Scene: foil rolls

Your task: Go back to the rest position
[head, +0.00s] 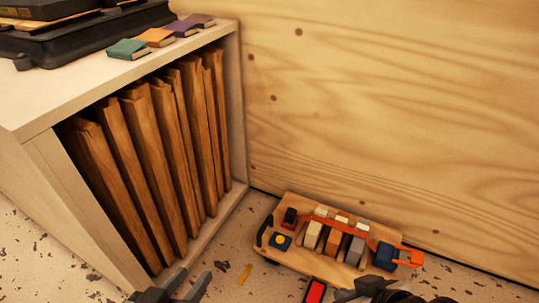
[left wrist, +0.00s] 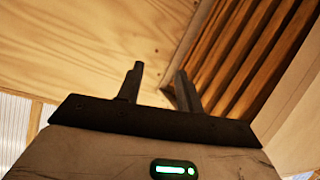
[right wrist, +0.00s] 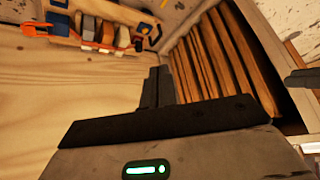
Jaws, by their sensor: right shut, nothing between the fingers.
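My left gripper (head: 188,284) is at the bottom edge of the head view, in front of the shelf unit. Its two fingers stand apart with nothing between them, as the left wrist view (left wrist: 158,85) also shows. My right gripper (head: 352,293) is at the bottom right of the head view, partly cut off, by the near side of a wooden tray. In the right wrist view its fingers (right wrist: 158,86) are together and hold nothing.
A pale shelf unit (head: 40,108) holds several upright wooden boards (head: 150,140). On its top are a black case (head: 70,40) and small coloured blocks (head: 155,37). The wooden tray (head: 290,205) with blocks and an orange strap lies by the plywood wall (head: 380,90). A red-faced item (head: 315,291) lies nearby.

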